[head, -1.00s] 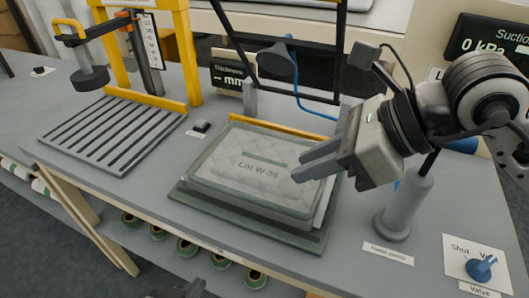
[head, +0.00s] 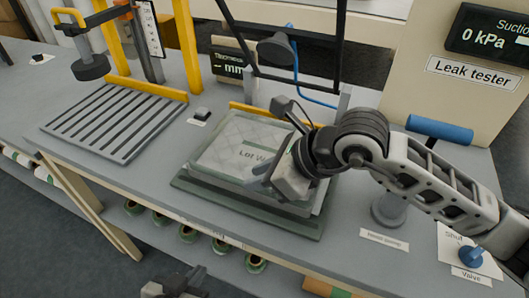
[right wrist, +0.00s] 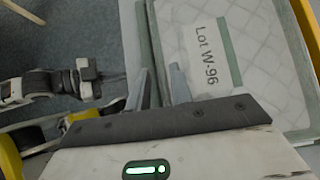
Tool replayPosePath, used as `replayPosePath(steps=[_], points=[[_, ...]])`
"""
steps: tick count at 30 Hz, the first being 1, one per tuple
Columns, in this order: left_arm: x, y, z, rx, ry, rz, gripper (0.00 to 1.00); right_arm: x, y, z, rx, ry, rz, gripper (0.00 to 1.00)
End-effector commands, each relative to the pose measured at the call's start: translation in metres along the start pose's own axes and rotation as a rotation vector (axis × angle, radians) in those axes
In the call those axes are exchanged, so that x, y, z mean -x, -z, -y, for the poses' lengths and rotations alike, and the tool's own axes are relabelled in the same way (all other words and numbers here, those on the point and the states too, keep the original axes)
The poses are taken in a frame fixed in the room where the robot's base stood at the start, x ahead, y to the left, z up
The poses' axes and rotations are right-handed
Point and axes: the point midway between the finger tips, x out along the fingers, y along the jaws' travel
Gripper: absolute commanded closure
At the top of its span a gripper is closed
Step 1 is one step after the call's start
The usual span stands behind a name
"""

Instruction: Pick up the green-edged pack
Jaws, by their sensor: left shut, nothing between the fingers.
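The green-edged pack (head: 235,145), a quilted pale pad labelled with a lot number, lies flat on a dark green base plate (head: 205,198) on the table. In the right wrist view, the pack (right wrist: 255,50) reads "Lot W-96". My right gripper (head: 258,190) is over its near right side, hiding part of the label and that corner. In the right wrist view its fingers (right wrist: 160,88) stand apart at the pack's edge; whether they touch it I cannot tell. My left gripper (head: 178,283) is shut and empty at the bottom, away from the pack.
A slatted grey rack (head: 112,122) lies left of the pack under a yellow frame. A black frame with a lamp (head: 277,50) stands behind. A hand pump (head: 390,210), leak tester (head: 475,70) and blue valve (head: 471,257) are at right. Green-rimmed rolls (head: 222,247) sit below the table.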

Motion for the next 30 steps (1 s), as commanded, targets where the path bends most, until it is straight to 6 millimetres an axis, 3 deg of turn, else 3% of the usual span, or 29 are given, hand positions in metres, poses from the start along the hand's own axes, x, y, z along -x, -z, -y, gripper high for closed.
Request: replayPosePath(steps=[3,8,13,15,16,26,30], points=[[0.001,0.002,0.001,-0.006,0.002,0.002,1.00,-0.016,0.000,0.000,-0.001,-0.002,0.001,0.78],[0.001,0.003,0.001,-0.010,0.003,0.001,1.00,-0.025,0.000,0.000,0.001,-0.001,0.001,0.78],[0.001,0.002,0.002,-0.012,0.003,0.001,1.00,-0.025,0.001,0.000,0.001,0.000,0.001,0.78],[0.001,0.002,0.002,-0.012,0.003,0.001,1.00,-0.025,0.001,0.000,0.001,0.000,0.001,0.98],[0.001,0.002,0.002,-0.012,0.003,0.001,1.00,-0.025,0.001,0.000,0.001,0.000,0.001,1.00],[0.002,0.004,0.002,-0.012,0.003,0.000,1.00,-0.023,-0.001,0.000,0.002,0.000,0.002,1.00],[0.007,0.011,0.001,-0.014,0.004,0.000,1.00,-0.012,-0.013,0.000,0.004,-0.001,0.003,1.00]])
